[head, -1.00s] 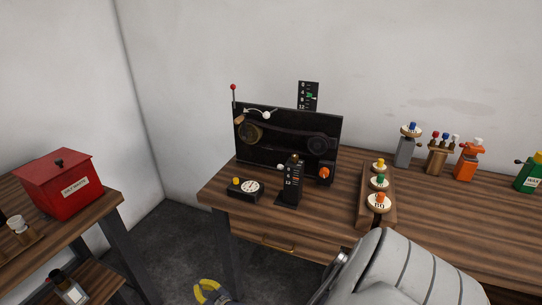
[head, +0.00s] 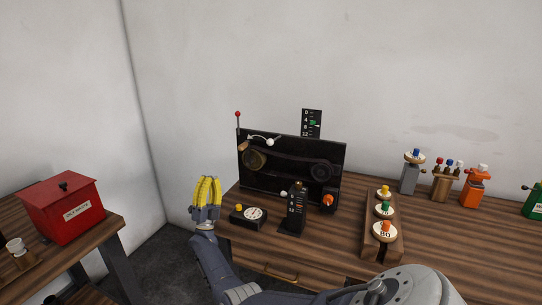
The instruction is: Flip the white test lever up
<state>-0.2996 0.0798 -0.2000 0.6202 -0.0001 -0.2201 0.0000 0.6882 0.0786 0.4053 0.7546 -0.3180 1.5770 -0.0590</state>
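A black belt-dynamo panel (head: 290,173) stands upright on the wooden desk, with a belt between two wheels. A second white-tipped piece (head: 270,142) sits at the panel's upper left. I cannot tell for sure which is the test lever, nor its position. My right gripper (head: 210,181), with yellow fingers pointing up, is left of the dial box, apart from everything. I cannot tell how far its fingers are spread. My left gripper is out of view.
A red-tipped rod (head: 238,121) rises at the panel's left edge. A wooden rack (head: 397,243) with coloured knobs stands to the right, with more devices behind it. A red box (head: 63,208) is on the left table (head: 95,240). A floor gap separates table and desk.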

